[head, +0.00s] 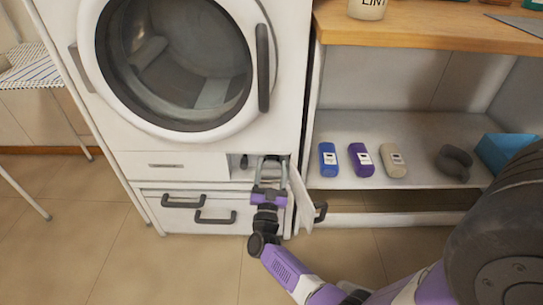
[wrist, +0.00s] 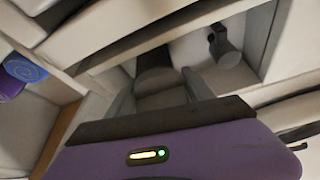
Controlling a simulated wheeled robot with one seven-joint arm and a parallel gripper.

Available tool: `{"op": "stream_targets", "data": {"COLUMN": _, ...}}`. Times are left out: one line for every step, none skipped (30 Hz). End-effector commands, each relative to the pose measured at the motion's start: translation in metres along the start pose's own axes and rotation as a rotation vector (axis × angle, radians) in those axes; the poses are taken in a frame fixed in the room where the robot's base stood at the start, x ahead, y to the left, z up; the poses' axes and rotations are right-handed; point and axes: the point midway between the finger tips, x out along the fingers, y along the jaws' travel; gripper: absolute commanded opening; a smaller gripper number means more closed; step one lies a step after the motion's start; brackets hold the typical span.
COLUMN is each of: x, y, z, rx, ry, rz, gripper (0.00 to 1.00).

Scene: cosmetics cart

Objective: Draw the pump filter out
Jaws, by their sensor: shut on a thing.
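The washing machine (head: 210,140) has a small service opening at the lower right of its front, with its white flap (head: 299,198) swung open to the right. My gripper (head: 271,164) reaches into this opening from below, and its fingers (wrist: 158,92) show in the wrist view. They are shut on the pump filter (wrist: 155,82), a dark and grey part between them. The fingers hide most of it in the head view. I cannot tell how far it sits inside its housing. A grey stub with a dark handle (wrist: 222,48) is beside it in the opening.
Below the opening is a white drawer front with dark handles (head: 215,217). The floor in front is clear.

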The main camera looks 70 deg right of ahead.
Motion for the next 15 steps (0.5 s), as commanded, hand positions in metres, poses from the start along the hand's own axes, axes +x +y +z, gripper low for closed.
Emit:
{"op": "stream_targets", "data": {"x": -0.016, "y": -0.003, "z": -0.011, "rx": 0.000, "ry": -0.009, "rz": -0.009, "gripper": 0.00}}
{"op": "stream_targets", "data": {"x": -0.025, "y": -0.004, "z": -0.014, "rx": 0.000, "ry": -0.009, "rz": -0.010, "gripper": 0.00}}
{"op": "stream_targets", "data": {"x": -0.035, "y": -0.003, "z": -0.018, "rx": 0.000, "ry": -0.009, "rz": -0.011, "gripper": 0.00}}
{"op": "stream_targets", "data": {"x": -0.043, "y": -0.003, "z": -0.021, "rx": 0.000, "ry": -0.008, "rz": -0.010, "gripper": 0.00}}
{"op": "stream_targets", "data": {"x": -0.050, "y": -0.003, "z": -0.024, "rx": 0.000, "ry": -0.008, "rz": -0.010, "gripper": 0.00}}
{"op": "stream_targets", "data": {"x": -0.059, "y": -0.003, "z": -0.027, "rx": 0.000, "ry": -0.008, "rz": -0.010, "gripper": 0.00}}
{"op": "stream_targets", "data": {"x": -0.064, "y": -0.003, "z": -0.029, "rx": 0.000, "ry": -0.007, "rz": -0.009, "gripper": 0.00}}
{"op": "stream_targets", "data": {"x": -0.069, "y": -0.002, "z": -0.031, "rx": 0.000, "ry": -0.006, "rz": -0.008, "gripper": 0.00}}
{"op": "stream_targets", "data": {"x": -0.075, "y": -0.002, "z": -0.032, "rx": 0.001, "ry": -0.007, "rz": -0.008, "gripper": 0.00}}
{"op": "stream_targets", "data": {"x": -0.078, "y": -0.002, "z": -0.033, "rx": 0.001, "ry": -0.006, "rz": -0.007, "gripper": 0.00}}
{"op": "stream_targets", "data": {"x": -0.081, "y": -0.002, "z": -0.034, "rx": 0.001, "ry": -0.005, "rz": -0.007, "gripper": 0.00}}
{"op": "stream_targets", "data": {"x": -0.083, "y": -0.002, "z": -0.035, "rx": 0.001, "ry": -0.005, "rz": -0.006, "gripper": 0.00}}
{"op": "stream_targets", "data": {"x": -0.084, "y": -0.001, "z": -0.035, "rx": 0.001, "ry": -0.005, "rz": -0.006, "gripper": 0.00}}
{"op": "stream_targets", "data": {"x": -0.085, "y": -0.001, "z": -0.035, "rx": 0.001, "ry": -0.005, "rz": -0.006, "gripper": 0.00}}
{"op": "stream_targets", "data": {"x": -0.085, "y": -0.001, "z": -0.035, "rx": 0.001, "ry": -0.004, "rz": -0.005, "gripper": 0.00}}
